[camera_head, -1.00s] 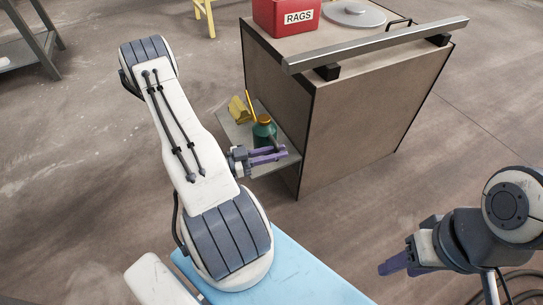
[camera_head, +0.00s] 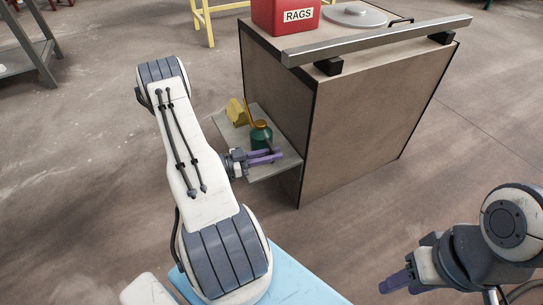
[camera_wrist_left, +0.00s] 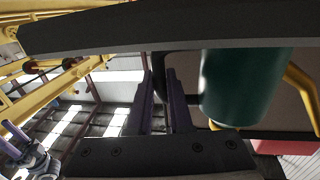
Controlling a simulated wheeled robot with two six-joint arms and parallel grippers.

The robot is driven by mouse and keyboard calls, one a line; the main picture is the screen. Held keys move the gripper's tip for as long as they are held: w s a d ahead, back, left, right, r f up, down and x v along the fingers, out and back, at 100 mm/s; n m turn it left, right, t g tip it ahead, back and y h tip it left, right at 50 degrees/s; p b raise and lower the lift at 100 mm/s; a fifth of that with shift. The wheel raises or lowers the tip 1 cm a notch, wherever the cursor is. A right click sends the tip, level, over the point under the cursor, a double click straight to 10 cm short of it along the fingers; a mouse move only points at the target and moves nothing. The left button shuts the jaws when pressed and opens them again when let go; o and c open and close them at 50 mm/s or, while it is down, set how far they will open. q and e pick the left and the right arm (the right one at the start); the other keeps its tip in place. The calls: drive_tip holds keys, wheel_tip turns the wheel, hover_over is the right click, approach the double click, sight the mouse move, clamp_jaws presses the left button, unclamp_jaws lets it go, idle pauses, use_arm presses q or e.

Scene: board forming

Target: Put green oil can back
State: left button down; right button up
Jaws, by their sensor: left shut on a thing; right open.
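The green oil can (camera_head: 260,136), with an orange-brown top, is upright at the small side shelf (camera_head: 285,164) of the brown cabinet. My left gripper (camera_head: 266,157) is shut on it from the near side. In the left wrist view the can's green body (camera_wrist_left: 243,85) is just right of the fingers (camera_wrist_left: 166,100), and a dark part of it, seemingly the handle, is between them. The shelf shows there as a dark slab (camera_wrist_left: 150,30) against the can's base; I cannot tell whether they touch. My right gripper (camera_head: 395,284) is open and empty, away at lower right.
A yellow object (camera_head: 235,112) is on the shelf just behind the can. The cabinet (camera_head: 345,125) bears a red RAGS box (camera_head: 285,15), a round metal lid (camera_head: 354,14) and a metal rail (camera_head: 380,41). A light blue surface (camera_head: 295,285) is below my left arm.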

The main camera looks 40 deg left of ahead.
use_arm(q)
drive_tip(key=shift+f, duration=0.15)
drive_tip(key=c, duration=0.8)
unclamp_jaws()
drive_tip(key=shift+c, duration=0.2)
drive_tip(key=shift+s+a+r, duration=0.1)
drive_tip(key=shift+s+r, duration=0.05)
drive_tip(key=shift+r, duration=0.1)
drive_tip(key=p+v, duration=0.4)
drive_tip(key=v, duration=0.7)
drive_tip(key=shift+s+p, duration=0.3)
